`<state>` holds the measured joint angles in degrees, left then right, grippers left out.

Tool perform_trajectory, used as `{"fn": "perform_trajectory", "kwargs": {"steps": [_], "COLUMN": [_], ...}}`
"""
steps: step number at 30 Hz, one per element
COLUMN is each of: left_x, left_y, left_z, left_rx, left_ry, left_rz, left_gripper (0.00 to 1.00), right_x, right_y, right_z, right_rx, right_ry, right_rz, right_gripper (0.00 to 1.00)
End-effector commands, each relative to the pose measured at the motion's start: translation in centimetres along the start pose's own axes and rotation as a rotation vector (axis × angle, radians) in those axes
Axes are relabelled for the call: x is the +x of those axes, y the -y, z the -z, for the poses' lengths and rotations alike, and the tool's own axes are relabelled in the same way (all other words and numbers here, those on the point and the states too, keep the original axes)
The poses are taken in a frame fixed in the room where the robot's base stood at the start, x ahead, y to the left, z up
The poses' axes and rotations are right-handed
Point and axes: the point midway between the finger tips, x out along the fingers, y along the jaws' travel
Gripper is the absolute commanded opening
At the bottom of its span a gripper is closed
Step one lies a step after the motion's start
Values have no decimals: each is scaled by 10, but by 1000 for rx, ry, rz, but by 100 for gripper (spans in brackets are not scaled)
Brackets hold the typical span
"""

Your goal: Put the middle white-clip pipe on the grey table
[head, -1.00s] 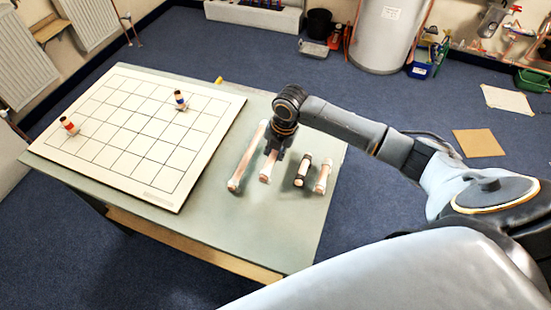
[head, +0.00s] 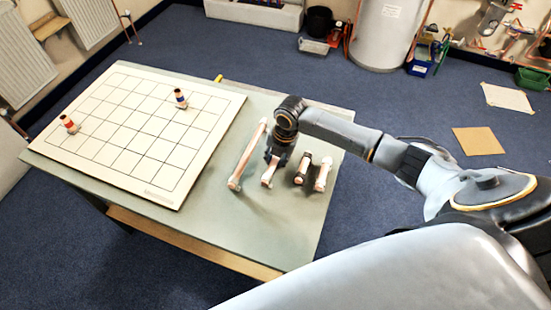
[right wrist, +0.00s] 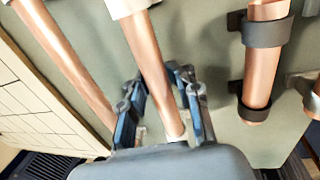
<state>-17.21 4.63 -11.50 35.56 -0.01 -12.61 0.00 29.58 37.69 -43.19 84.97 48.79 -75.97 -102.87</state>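The middle white-clip pipe (head: 267,181) is a copper tube lying on the grey-green table (head: 281,230), between a longer white-clip pipe (head: 247,155) on its left and a dark-clip pipe (head: 303,170) on its right. My right gripper (head: 274,158) is over its far part and hides some of it. In the right wrist view the pipe (right wrist: 150,55) runs between the spread fingers of the gripper (right wrist: 163,105), with a small gap visible beside it. My left gripper is not in view.
Another short white-clip pipe (head: 322,175) lies at the right of the row. A white gridded board (head: 130,155) covers the table's left part, with a red-banded piece (head: 69,124) and a blue-banded piece (head: 181,99) on it. The table's front part is clear.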

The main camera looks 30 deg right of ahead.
Motion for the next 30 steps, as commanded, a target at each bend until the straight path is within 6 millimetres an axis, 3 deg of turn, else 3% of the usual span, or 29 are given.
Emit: {"fn": "perform_trajectory", "kwargs": {"steps": [9,21,30], "left_x": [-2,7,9], "left_y": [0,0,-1], "left_z": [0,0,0], "left_rx": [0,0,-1], "left_ry": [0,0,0], "left_rz": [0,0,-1], "left_gripper": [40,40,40], "right_x": [-12,-95,-125], "right_y": [-1,-1,-1], "right_z": [0,-1,0], "right_rx": [-1,-1,0], "right_ry": [1,3,-1], "right_rz": [-1,-1,1], "right_gripper": [29,29,29]}}
